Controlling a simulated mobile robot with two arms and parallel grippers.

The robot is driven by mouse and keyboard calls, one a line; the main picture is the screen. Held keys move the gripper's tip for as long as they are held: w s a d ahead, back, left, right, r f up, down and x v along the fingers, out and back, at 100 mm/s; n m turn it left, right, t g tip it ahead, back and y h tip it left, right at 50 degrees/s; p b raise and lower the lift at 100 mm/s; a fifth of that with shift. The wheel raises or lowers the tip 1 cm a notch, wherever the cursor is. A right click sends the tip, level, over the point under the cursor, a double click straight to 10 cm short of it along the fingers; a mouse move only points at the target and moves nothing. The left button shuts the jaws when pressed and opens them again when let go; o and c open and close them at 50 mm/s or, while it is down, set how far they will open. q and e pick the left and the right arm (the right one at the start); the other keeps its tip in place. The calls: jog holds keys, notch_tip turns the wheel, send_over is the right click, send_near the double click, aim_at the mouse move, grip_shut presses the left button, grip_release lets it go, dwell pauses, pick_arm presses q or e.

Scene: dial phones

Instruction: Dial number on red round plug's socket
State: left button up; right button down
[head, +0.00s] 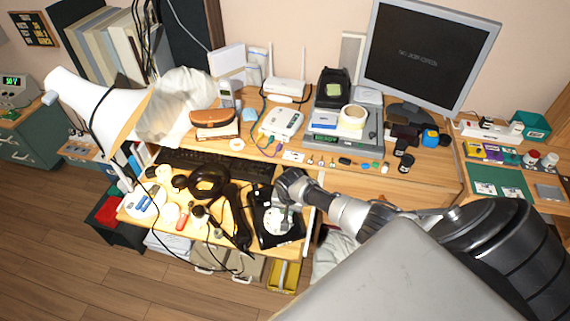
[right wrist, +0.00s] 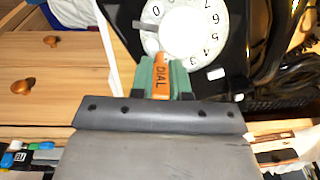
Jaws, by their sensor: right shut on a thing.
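A black rotary phone (head: 262,232) with a white dial (head: 273,222) stands on the desk's lower front part. My right gripper (head: 287,202) reaches over it. In the right wrist view the dial (right wrist: 190,35) shows black digits, with 0 at its upper left. My right gripper (right wrist: 163,78), with green fingers, is shut on an orange piece marked DIAL (right wrist: 161,78). The piece is at the dial's near edge; I cannot tell whether it touches. I cannot make out a red round plug or its socket. My left gripper is not in view.
A black keyboard (head: 215,164) lies behind the phone. A dark handset and cables (head: 236,215) crowd its left side. A scale (head: 345,127) and a monitor (head: 428,50) stand further back. A yellow tray (head: 284,276) is below the desk's front edge.

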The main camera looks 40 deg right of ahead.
jog(key=shift+s, duration=0.2)
jog(key=shift+s+f+p, duration=0.25)
jog(key=shift+s+p, duration=0.15)
jog(key=shift+s, duration=0.05)
jog(key=shift+a, duration=0.1)
jog(key=shift+s+a+f+p, duration=0.2)
jog(key=shift+s+p, duration=0.25)
jog(key=shift+s+r+p, duration=0.15)
jog(key=shift+r+p, duration=0.4)
jog(key=shift+p, duration=0.15)
jog(key=shift+s+a+r+p, duration=0.1)
jog(key=shift+s+r+p, duration=0.05)
jog(key=shift+r+p, duration=0.3)
jog(key=shift+f, duration=0.2)
jog(key=shift+r, duration=0.1)
